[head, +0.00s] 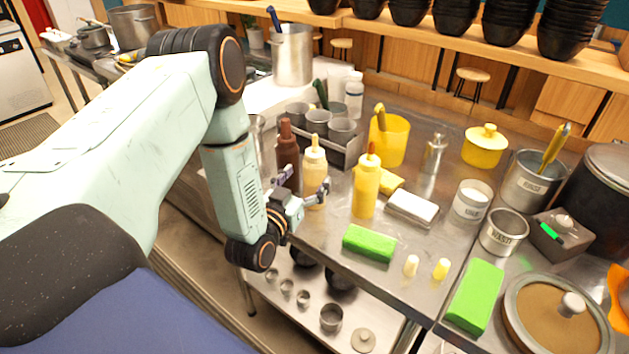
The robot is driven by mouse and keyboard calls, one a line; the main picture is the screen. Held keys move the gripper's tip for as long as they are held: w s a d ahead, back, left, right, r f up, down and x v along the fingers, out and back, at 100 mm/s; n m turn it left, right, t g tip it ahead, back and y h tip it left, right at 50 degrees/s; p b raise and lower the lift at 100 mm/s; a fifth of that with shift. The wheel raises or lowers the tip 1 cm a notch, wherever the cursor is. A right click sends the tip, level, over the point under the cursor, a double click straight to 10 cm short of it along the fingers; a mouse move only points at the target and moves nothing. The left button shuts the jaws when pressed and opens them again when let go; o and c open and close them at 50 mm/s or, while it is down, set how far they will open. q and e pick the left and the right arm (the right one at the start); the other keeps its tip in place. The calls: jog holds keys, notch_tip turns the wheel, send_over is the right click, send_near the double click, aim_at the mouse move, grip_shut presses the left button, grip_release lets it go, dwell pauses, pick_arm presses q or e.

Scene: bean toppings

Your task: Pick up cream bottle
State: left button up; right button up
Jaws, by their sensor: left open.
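The cream bottle (315,172), a pale cream squeeze bottle with a pointed nozzle, stands upright on the metal counter left of centre. My left gripper (306,191) is open at the bottle's left front side, with one finger in front of its lower body and the other to its left. I cannot tell whether the fingers touch it. The bottle's lower part is partly hidden by the gripper. My right gripper is not seen.
A brown bottle (288,160) stands close behind left, and a yellow bottle (367,186) to the right. A metal caddy (348,155) with cups is behind. Green blocks (369,243) lie near the front edge. A lower shelf (300,322) holds small pots.

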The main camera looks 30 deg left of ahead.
aim_at(310, 176)
pick_arm(q)
jog(key=w, duration=0.3)
jog(key=shift+w+d+r, duration=0.2)
jog(key=shift+d+r, duration=0.05)
jog(key=shift+r, duration=0.05)
jog(key=shift+w+a+f, duration=0.1)
jog(key=shift+w+a, duration=0.1)
jog(key=shift+w, duration=0.05)
jog(key=shift+a+f, duration=0.2)
jog(key=shift+a, duration=0.15)
jog(key=shift+d+r, duration=0.25)
jog(key=shift+d, duration=0.25)
jog(key=c, duration=0.4)
jog(key=shift+c, duration=0.6)
jog(key=shift+a+f, duration=0.2)
jog(key=shift+a, duration=0.15)
jog(key=c, duration=0.4)
jog(key=shift+d+r, duration=0.2)
jog(key=shift+d, duration=0.05)
